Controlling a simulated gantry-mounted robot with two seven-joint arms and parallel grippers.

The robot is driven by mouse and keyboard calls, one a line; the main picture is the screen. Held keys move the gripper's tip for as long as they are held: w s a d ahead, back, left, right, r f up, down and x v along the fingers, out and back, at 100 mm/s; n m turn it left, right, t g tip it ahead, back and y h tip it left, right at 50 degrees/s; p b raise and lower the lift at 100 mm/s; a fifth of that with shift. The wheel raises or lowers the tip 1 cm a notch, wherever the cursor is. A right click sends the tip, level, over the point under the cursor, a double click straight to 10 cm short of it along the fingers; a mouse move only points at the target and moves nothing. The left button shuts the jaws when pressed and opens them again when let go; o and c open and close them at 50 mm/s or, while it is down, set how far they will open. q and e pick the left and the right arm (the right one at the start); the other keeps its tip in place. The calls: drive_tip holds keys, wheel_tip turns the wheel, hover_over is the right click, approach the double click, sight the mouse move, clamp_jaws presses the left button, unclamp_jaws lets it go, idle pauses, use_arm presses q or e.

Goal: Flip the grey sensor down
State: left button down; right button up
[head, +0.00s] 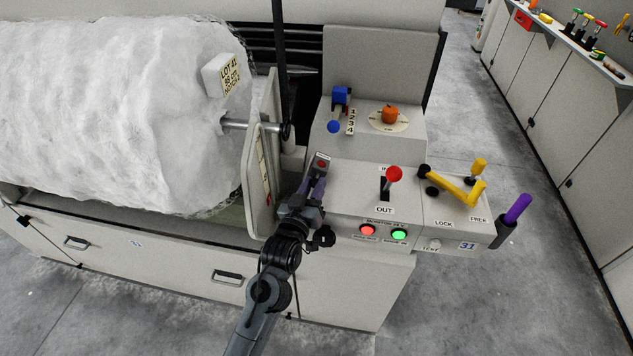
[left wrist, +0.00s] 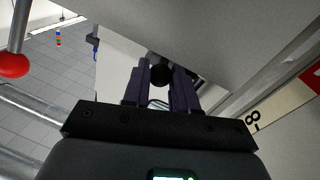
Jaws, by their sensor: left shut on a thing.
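The grey sensor (head: 320,163) is a small dark-grey block with a red spot on its face. It stands up at the left edge of the control console, beside the white side plate of the roll stand. My left gripper (head: 315,182), with purple fingers, is at the sensor's lower part and is shut on it. In the left wrist view a dark round part (left wrist: 160,73) sits between the fingertips of my left gripper (left wrist: 161,83). The sensor's lower end is hidden by the fingers. My right gripper is in neither view.
The console carries a red-knobbed lever (head: 394,174), red and green buttons (head: 367,230), a yellow crank handle (head: 455,187), an orange knob (head: 390,114) and a blue-balled lever (head: 334,127). A large white fibre roll (head: 110,115) fills the left. The aisle floor at right is clear.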

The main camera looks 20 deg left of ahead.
use_arm(q)
drive_tip(key=n, duration=0.1)
drive_tip(key=a+n+p, duration=0.1)
drive_tip(key=n, duration=0.1)
drive_tip(key=shift+s+f, duration=0.1)
drive_tip(key=shift+a+f+n+t+y+p, duration=0.25)
drive_tip(key=shift+n+y+p, duration=0.2)
drive_tip(key=shift+n, duration=0.25)
drive_tip(key=c, duration=0.9)
unclamp_jaws()
drive_tip(key=shift+d, duration=0.1)
